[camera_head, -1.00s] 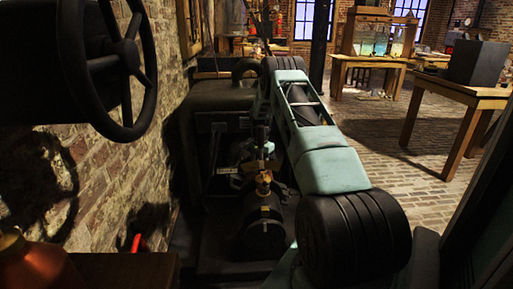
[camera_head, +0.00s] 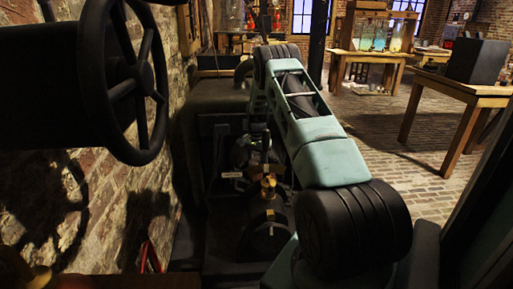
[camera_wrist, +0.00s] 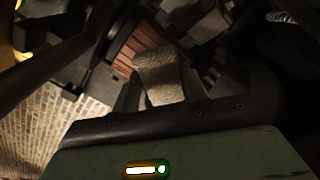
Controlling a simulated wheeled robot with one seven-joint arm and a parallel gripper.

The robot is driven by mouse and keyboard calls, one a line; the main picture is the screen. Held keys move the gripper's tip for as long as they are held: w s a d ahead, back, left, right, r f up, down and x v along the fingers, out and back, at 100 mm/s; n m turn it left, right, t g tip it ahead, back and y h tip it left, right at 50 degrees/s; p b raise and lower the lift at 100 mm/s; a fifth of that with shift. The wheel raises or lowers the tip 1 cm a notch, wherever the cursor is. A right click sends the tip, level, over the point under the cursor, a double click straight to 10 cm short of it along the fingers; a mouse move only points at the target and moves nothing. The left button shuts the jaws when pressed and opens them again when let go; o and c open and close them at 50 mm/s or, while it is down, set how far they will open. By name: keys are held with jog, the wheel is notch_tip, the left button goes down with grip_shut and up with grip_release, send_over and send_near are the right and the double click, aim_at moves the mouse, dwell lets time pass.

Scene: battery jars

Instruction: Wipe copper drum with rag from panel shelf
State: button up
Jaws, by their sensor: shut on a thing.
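A beige, woven rag (camera_wrist: 160,75) hangs folded at my gripper (camera_wrist: 158,98) in the wrist view. My gripper is shut on it, and its fingers are partly covered by the cloth. A rounded, dark copper-brown thing (camera_head: 14,270) is cut off at the lower left of the head view; I cannot tell if it is the copper drum. In the head view, my gripper cannot be made out among dark machinery.
A black handwheel (camera_head: 133,85) juts out at the left by the brick wall (camera_head: 120,205). Dark machinery with a brass fitting (camera_head: 267,187) stands ahead. Reddish wooden slats (camera_wrist: 135,43) lie behind the rag. Wooden tables (camera_head: 478,93) stand right, with open brick floor (camera_head: 385,130) between.

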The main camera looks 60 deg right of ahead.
jog(key=shift+r+p, duration=1.45)
jog(key=shift+r, duration=0.95)
